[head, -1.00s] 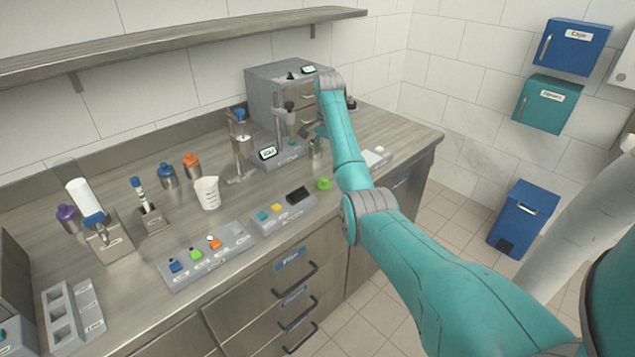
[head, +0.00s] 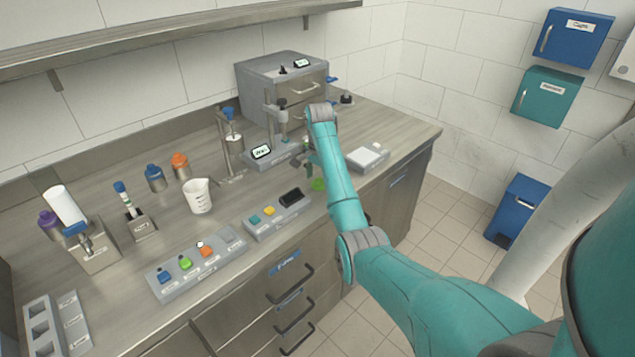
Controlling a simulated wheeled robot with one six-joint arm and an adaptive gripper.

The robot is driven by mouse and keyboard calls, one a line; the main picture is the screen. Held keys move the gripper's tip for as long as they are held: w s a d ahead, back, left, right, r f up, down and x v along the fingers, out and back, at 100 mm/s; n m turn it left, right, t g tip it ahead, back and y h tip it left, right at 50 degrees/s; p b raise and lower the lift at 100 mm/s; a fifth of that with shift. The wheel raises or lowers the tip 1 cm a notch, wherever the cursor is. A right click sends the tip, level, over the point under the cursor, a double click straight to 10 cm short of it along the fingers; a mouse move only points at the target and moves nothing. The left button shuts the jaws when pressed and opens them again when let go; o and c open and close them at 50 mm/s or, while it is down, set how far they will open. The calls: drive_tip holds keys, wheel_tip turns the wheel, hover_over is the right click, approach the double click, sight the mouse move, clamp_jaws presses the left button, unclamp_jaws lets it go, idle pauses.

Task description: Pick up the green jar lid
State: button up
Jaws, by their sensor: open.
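A small green lid (head: 318,184) lies on the counter near its front edge, right of the tray with the black item. It is partly covered by my arm. My gripper (head: 304,160) is small and dark in this view, just above and slightly left of the lid. It is open, and no object shows between its fingers. I cannot tell how high it is over the counter.
A grey tray with yellow and teal pieces and a black item (head: 292,197) stands left of the lid. A filler stand with a display (head: 261,152) is behind. A scale-like box (head: 367,157) is to the right. A white cup (head: 198,196) stands further left.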

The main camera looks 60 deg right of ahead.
drive_tip(key=c, duration=0.9)
